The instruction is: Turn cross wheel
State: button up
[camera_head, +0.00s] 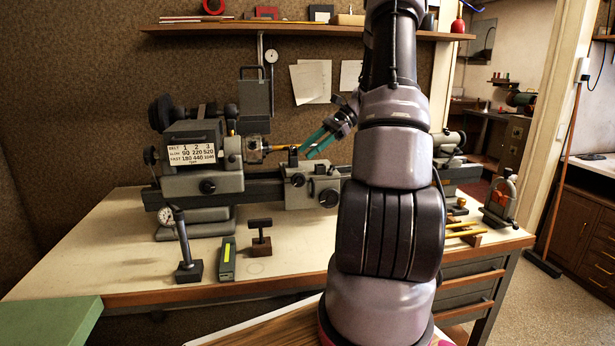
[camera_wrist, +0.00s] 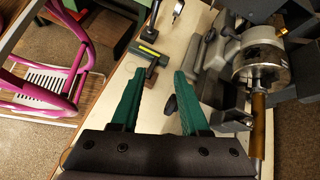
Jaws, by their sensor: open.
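A small grey lathe (camera_head: 225,165) stands on the bench. Its carriage (camera_head: 308,196) has two dark round knobs on the front, a smaller upper one (camera_head: 298,180) and a larger lower one (camera_head: 330,198); I cannot tell for sure which is the cross wheel. My gripper (camera_head: 310,150) has green fingers, open and empty, above the carriage. In the wrist view my gripper (camera_wrist: 158,75) shows both fingers apart, with a dark knob (camera_wrist: 170,104) of the lathe seen between them, nearer the right finger. I see no contact with it.
A brass-coloured workpiece (camera_head: 280,148) sticks out of the chuck (camera_head: 253,148), close to the fingers; the chuck also shows in the wrist view (camera_wrist: 262,66). A dial gauge stand (camera_head: 188,262), a green-yellow block (camera_head: 227,258) and a dark T-shaped tool (camera_head: 261,240) stand on the bench front.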

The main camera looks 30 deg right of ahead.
jog(key=s+a+r+n+t+h, duration=0.4)
jog(key=s+a+r+n+h, duration=0.45)
jog(key=s+a+r, duration=0.7)
jog(key=m+g+h, duration=0.3)
jog(key=m+g, duration=0.2)
jog(key=m, duration=0.8)
send_over(298, 180)
jog(key=d, duration=0.2)
notch_tip(298, 180, down, 15)
jog(key=shift+d+f, duration=0.1)
jog(key=shift+f, duration=0.4)
notch_tip(298, 180, down, 10)
jog(key=shift+f, duration=0.1)
jog(key=shift+c, duration=0.3)
grip_shut()
